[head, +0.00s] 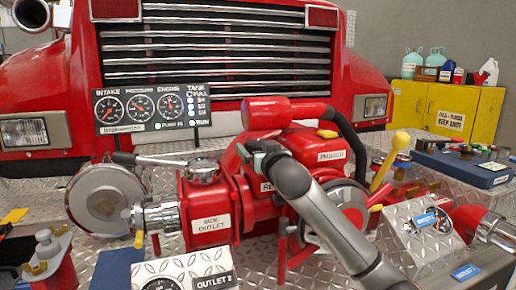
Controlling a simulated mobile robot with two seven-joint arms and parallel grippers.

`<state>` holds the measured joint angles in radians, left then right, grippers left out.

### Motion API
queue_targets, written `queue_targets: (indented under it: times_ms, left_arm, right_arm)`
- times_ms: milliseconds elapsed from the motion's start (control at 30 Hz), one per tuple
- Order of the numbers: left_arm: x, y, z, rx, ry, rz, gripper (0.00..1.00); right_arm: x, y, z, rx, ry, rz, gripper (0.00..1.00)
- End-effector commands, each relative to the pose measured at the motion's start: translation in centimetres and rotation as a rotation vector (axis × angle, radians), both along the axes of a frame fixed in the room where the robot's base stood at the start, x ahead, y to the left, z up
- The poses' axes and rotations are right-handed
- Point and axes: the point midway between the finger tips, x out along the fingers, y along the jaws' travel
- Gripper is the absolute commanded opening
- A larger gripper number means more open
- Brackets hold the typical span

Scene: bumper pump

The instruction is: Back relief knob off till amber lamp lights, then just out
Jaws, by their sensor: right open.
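The red pump (213,220) stands on the bumper deck in front of the truck. A label beginning "RE" (266,187) shows on its body, partly covered by my right arm. My right gripper (256,148) is open at the upper middle of the pump, below the red cylinder; the relief knob is not clearly seen and may be hidden by the gripper and arm. I cannot make out a lit amber lamp. My left gripper is not in view.
A lever with a yellow ball (401,140) rises to the right of the pump. A tread-plate gauge box (425,225) stands at right, an Outlet 2 box (170,270) in front, and a large steel cap (105,200) at left. A yellow cabinet (440,108) stands behind.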

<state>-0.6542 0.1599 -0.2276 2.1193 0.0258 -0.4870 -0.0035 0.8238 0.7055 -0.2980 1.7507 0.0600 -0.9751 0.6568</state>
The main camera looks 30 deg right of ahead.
Motion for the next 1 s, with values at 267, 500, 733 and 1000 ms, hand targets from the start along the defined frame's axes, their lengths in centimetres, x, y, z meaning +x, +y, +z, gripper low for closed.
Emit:
queue_targets:
  times_ms: [267,500,733,1000]
  left_arm:
    - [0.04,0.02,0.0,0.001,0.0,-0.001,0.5]
    - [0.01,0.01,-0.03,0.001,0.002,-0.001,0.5]
    - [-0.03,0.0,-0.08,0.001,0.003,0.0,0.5]
    - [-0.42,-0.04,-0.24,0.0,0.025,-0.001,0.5]
  right_arm:
    - [0.0,0.01,-0.01,0.0,0.0,0.0,0.91]
    - [-0.02,0.01,-0.02,0.0,0.0,0.0,0.64]
    - [-0.02,0.02,-0.03,0.0,0.0,0.0,0.38]
    - [0.05,0.13,0.06,0.002,-0.001,-0.022,0.28]
